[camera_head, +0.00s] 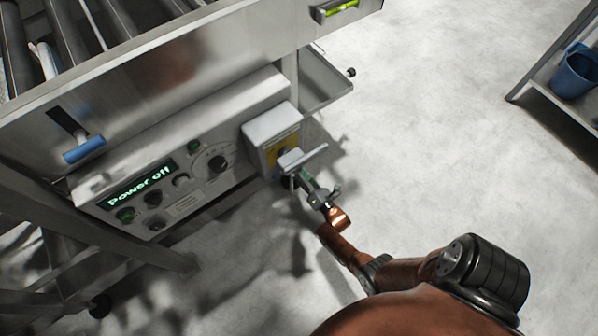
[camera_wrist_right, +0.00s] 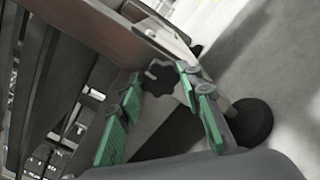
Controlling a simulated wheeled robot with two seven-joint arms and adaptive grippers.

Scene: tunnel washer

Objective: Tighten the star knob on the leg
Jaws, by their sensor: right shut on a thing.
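The star knob (camera_wrist_right: 160,77) is dark with a lobed edge. In the right wrist view it sits between the tips of my right gripper (camera_wrist_right: 158,90), whose green-padded fingers are shut on it from both sides. Part of the knob is hidden by the fingers. The leg (camera_wrist_right: 224,97) shows partly behind the right finger, with a round black foot (camera_wrist_right: 251,122) on the floor. In the head view my right gripper (camera_head: 306,181) is low beside the machine's front corner, and the knob cannot be made out clearly there. My left gripper is in neither view.
The washer's control panel (camera_head: 165,182) reads "Power off". A grey box with a yellow label (camera_head: 270,128) juts out just above my right gripper. A metal tray (camera_head: 325,80) sticks out higher up. A shelf with a blue bucket (camera_head: 576,72) stands far right. The floor between is clear.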

